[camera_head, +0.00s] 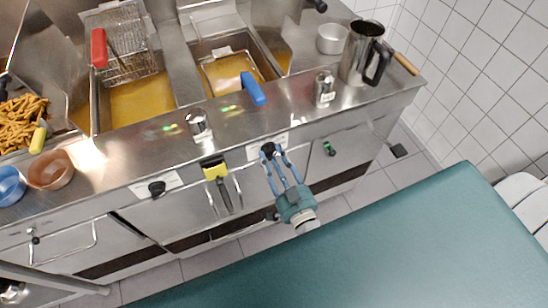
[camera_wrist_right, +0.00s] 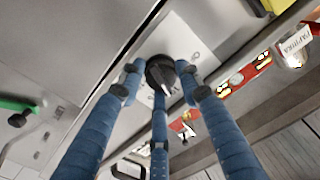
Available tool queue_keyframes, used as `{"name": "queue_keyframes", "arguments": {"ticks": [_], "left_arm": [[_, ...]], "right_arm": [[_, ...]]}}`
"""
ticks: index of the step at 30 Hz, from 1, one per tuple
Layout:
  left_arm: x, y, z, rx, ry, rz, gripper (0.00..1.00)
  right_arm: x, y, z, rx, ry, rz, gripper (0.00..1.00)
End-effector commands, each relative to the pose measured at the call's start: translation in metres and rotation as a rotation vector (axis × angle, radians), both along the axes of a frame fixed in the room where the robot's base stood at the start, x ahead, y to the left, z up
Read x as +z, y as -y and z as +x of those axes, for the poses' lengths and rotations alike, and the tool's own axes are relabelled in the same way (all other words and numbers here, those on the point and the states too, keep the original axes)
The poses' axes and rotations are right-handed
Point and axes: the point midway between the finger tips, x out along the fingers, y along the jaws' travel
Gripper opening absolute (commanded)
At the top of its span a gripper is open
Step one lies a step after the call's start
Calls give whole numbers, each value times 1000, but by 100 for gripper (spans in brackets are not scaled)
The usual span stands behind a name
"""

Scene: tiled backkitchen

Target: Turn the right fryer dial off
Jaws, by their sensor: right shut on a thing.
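The right fryer dial (camera_head: 267,147) is a black knob on a white plate on the counter's front panel, below the right fryer basin (camera_head: 272,70). My right gripper (camera_head: 273,153) reaches it with its blue fingers, from the front. In the right wrist view the dial (camera_wrist_right: 160,73) sits between the tips of the three fingers of the gripper (camera_wrist_right: 158,80), which are shut on it. Markings on its plate are too small to read. The left fryer dial (camera_head: 157,188) is a similar black knob further left. My left gripper is not in view.
A yellow-and-black handled tool (camera_head: 217,178) hangs just left of the right dial. A green-lit knob (camera_head: 329,148) is to its right. Shakers (camera_head: 199,124), a steel jug (camera_head: 358,55) and baskets stand above. A teal surface (camera_head: 400,240) fills the lower right.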

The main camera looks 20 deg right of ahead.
Motion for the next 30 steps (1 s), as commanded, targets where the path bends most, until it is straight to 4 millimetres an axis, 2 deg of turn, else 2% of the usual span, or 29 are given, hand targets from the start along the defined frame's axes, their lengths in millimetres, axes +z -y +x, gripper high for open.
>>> {"name": "queue_keyframes", "arguments": {"ticks": [1, 14, 30], "left_arm": [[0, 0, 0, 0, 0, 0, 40], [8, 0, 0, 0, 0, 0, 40], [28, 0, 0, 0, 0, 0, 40]], "right_arm": [[-5, -3, -2, 6, -13, -2, 8], [-6, -3, -3, 8, -17, -117, 8], [-6, -1, -3, 7, -19, -606, 8]]}}
